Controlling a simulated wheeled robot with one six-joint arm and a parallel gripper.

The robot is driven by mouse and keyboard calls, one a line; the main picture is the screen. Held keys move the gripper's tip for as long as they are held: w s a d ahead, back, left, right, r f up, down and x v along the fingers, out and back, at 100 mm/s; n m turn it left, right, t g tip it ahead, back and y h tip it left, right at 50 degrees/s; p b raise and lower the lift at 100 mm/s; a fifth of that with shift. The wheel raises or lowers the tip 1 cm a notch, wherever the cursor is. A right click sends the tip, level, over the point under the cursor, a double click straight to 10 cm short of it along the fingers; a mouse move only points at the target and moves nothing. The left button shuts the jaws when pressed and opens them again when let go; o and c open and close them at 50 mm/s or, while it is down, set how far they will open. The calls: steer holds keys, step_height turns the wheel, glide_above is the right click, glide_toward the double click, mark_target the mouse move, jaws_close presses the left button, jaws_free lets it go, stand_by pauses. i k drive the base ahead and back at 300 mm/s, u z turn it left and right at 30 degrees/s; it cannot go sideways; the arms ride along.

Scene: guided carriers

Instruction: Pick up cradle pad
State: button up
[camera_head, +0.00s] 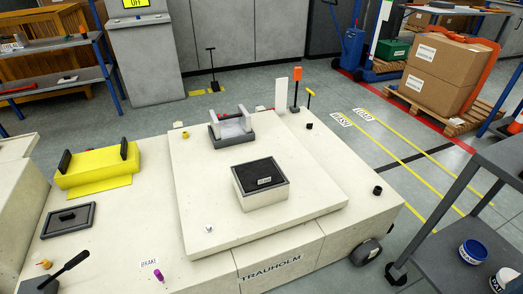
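I cannot tell for certain which item is the cradle pad. A light box with a dark, rough-looking top (260,172) stands on the raised plate of the carrier (190,180), and a small white label lies on that top. Behind it is a grey and white cradle-like block (232,127) with two upright sides. To the left, a yellow block (97,170) carries two black upright pads. In front of the yellow block lies a dark flat frame (50,229) with a small black handle-like piece in it. My gripper is not in view.
The carrier bears the name TRAUHOLM and a BRAKE label by a purple knob (159,275). A black lever (68,267) stands at front left. A grey shelf (460,225) with round tubs is at right. Cartons (438,75) stand on a pallet at back right. Floor between is clear.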

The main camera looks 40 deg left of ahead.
mark_target(259, 175)
steer(key=u, duration=1)
steer(key=i, duration=0.9)
steer(key=u, duration=0.75)
